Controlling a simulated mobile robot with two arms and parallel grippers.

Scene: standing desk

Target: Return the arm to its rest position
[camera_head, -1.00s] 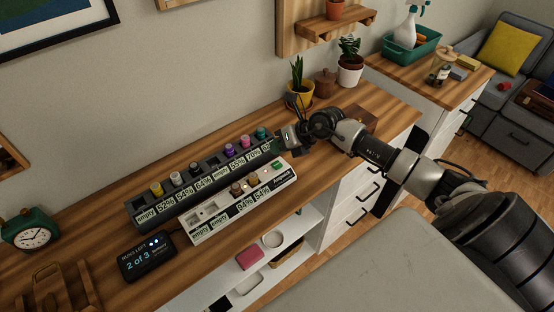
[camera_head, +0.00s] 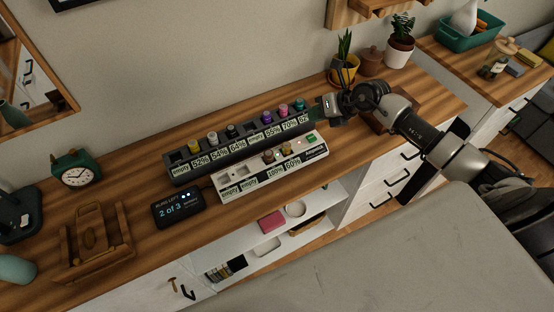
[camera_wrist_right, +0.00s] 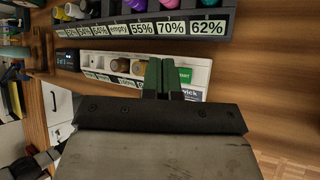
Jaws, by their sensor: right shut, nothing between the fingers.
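My right gripper (camera_head: 319,110) is at the right end of the dark rack, near the back of the desk. Its green fingers (camera_wrist_right: 163,78) are shut together with nothing between them. In the wrist view they overlap the white rack. My right arm reaches in from the right in the head view. My left gripper is not in view.
The dark labelled rack (camera_head: 178,174) holds several coloured-cap bottles. The white rack (camera_head: 222,195) stands in front with two brownish-capped items. A display (camera_head: 178,208) reads "2 of 3".

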